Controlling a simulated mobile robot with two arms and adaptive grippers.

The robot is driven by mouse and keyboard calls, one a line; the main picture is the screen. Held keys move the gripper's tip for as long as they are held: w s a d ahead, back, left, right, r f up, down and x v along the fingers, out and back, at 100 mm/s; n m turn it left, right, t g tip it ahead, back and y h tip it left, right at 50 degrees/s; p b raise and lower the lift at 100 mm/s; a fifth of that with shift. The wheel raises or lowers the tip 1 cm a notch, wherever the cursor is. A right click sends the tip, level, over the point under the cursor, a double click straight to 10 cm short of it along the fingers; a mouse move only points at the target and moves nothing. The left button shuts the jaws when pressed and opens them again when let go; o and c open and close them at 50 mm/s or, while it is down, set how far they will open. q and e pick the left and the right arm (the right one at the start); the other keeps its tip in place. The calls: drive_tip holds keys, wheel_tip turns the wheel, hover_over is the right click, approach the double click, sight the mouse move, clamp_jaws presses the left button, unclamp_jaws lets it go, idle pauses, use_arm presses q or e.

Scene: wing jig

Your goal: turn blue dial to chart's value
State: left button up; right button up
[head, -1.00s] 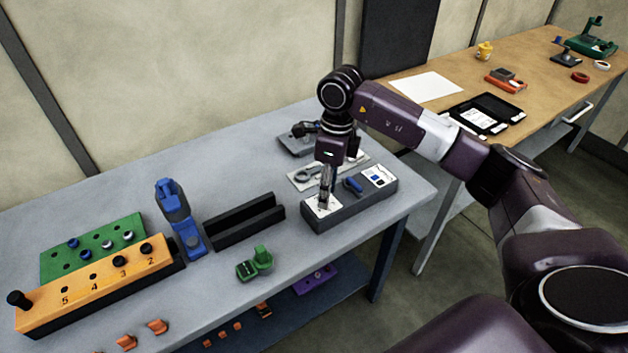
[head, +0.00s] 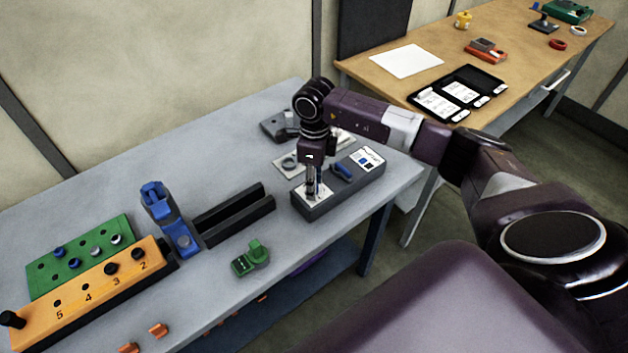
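A dark grey box (head: 322,205) stands near the right end of the grey bench. A blue dial or handle (head: 342,171) sits on the middle of its top. A white chart card (head: 368,159) with small blue and dark marks lies at the box's right end; its text is too small to read. My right gripper (head: 311,194) points straight down over the white plate (head: 323,189) at the box's left end, left of the blue part. Its fingertips are at or just above that plate. Their gap and anything between them cannot be made out. My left gripper is out of view.
A blue clamp-like tool (head: 165,214), a black channel (head: 236,218) and a green part (head: 250,258) stand left of the box. An orange numbered block (head: 75,303) and a green peg board (head: 50,279) lie farther left. A wooden table (head: 450,35) is at back right.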

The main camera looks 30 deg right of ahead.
drive_tip(key=c, duration=0.5)
clamp_jaws()
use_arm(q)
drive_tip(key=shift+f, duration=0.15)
